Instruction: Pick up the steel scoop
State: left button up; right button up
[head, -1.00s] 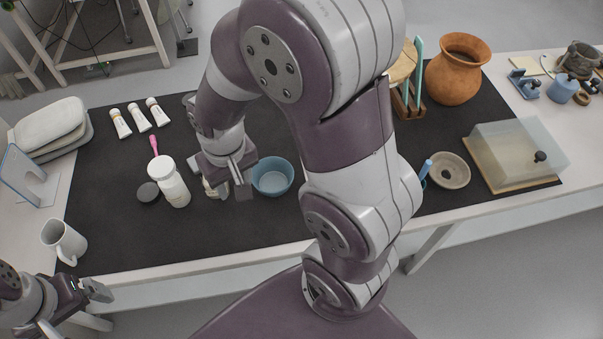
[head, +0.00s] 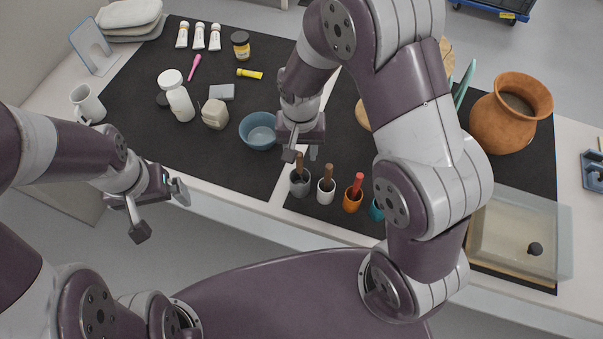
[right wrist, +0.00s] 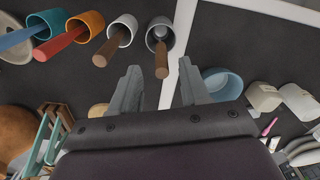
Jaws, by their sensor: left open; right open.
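Several small cups stand in a row, each holding a handled tool. The grey cup (head: 299,187) holds a brown wooden handle (head: 299,160). In the right wrist view a round metallic part shows inside the grey cup (right wrist: 161,22), with the brown handle (right wrist: 161,62) leaning out; this looks like the steel scoop, though its head is mostly hidden. My right gripper (head: 302,154) is open and empty, close to that handle. In the right wrist view the handle's end lies between and ahead of the open fingers (right wrist: 160,92). My left gripper (head: 160,212) is open and empty off the front edge.
A white cup (head: 326,196) and an orange cup (head: 352,204) with handles stand close on the right. A blue bowl (head: 258,130) is just left of my right gripper. A terracotta pot (head: 497,120) and a clear-covered box (head: 505,240) lie further right.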

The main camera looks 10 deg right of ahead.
aim_at(300, 161)
jog(key=f, duration=0.4)
jog(key=shift+a+f, duration=0.2)
jog(key=shift+f, duration=0.05)
jog(key=shift+d+f, duration=0.2)
jog(key=shift+a, duration=0.15)
grip_shut()
notch_tip(300, 161, up, 10)
jog(key=shift+r, duration=0.1)
